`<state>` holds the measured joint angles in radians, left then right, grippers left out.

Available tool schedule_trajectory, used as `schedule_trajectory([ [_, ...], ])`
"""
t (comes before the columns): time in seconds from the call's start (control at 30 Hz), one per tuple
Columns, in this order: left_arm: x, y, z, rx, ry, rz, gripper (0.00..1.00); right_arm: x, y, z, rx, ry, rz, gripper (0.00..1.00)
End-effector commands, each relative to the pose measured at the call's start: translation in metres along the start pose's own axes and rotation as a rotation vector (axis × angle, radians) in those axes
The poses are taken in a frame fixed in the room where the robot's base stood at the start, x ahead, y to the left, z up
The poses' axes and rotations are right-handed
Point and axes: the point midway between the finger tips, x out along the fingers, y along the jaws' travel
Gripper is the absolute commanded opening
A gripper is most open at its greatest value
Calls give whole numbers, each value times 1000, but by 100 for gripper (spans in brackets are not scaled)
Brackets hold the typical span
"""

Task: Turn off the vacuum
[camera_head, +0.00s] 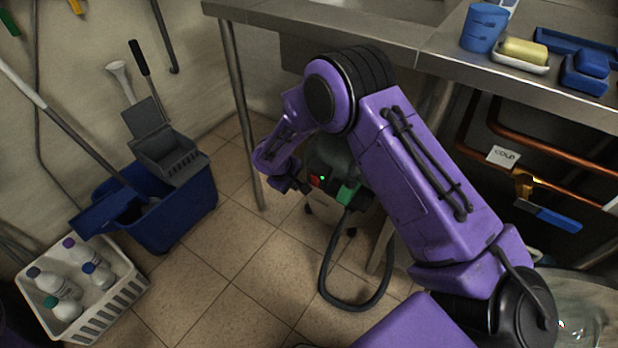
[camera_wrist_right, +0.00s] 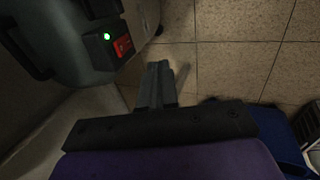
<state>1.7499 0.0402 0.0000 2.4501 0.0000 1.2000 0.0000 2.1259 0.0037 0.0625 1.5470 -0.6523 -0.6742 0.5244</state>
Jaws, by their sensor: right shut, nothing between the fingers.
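The vacuum (camera_head: 335,165) stands on the tiled floor under the steel counter, partly hidden behind my right arm. It has a red switch (camera_head: 316,181) with a lit green light beside it, a green part and a black hose (camera_head: 326,270). In the right wrist view the red switch (camera_wrist_right: 123,45) and the glowing green light sit on a dark box on the vacuum's grey body (camera_wrist_right: 75,60). My right gripper (camera_head: 303,187) is just beside the switch box; its closed fingers (camera_wrist_right: 160,75) are empty and appear apart from the switch. My left gripper is not in view.
A steel counter (camera_head: 400,40) with a leg (camera_head: 241,110) stands above and beside the vacuum. A blue mop bucket (camera_head: 190,207) and a white crate of bottles (camera_head: 122,305) stand at left. Copper pipes and a blue-handled valve (camera_head: 558,218) are at right. Floor between is clear.

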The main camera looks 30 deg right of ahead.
Motion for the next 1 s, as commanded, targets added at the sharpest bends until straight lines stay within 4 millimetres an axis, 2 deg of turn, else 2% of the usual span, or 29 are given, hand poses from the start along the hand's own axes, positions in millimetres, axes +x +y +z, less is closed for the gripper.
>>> schedule_trajectory([
  [0.03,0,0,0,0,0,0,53,-6,9,-4,-10,-4,29,0],
  [0.1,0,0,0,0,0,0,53,-9,15,-7,-16,-9,48,0],
  [0.37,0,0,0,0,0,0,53,-8,15,-6,-18,-11,48,0],
  [0.47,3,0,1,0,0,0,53,-1,14,-6,-18,-12,47,0],
  [0.57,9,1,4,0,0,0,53,15,14,-5,-17,-13,45,0],
  [0.93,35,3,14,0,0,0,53,97,17,-4,-15,-12,44,0],
  [1.0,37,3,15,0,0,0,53,98,31,-5,-11,-10,45,0],
])
